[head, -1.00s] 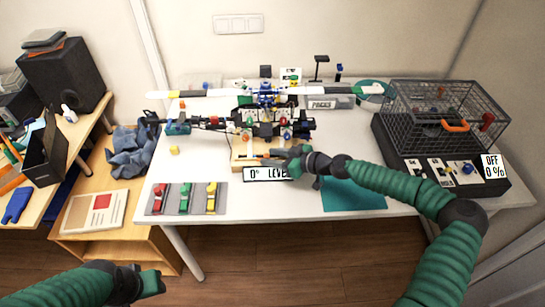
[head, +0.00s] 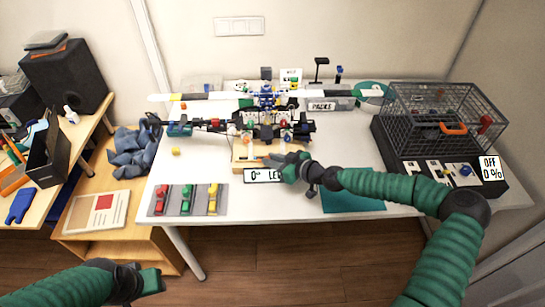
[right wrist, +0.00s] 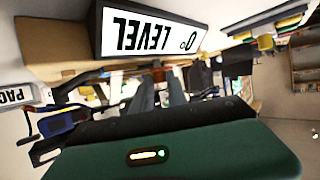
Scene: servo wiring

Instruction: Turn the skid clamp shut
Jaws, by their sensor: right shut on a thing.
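The helicopter model (head: 265,115) stands on a wooden block (head: 240,153) at the middle of the white table. My right gripper (head: 272,161) is at the block's front right, low by the skids. In the right wrist view its fingers (right wrist: 160,90) are close together around a small orange-brown part (right wrist: 158,75), which looks like the skid clamp's lever. The fingers hide most of it, so its exact angle cannot be told. My left gripper (head: 150,282) is at the lower left, away from the table, and its jaws cannot be made out.
A grey mat (head: 172,206) with red, green and yellow pieces lies front left. A teal mat (head: 352,197) lies front right. A wire cage (head: 445,110) stands at the right.

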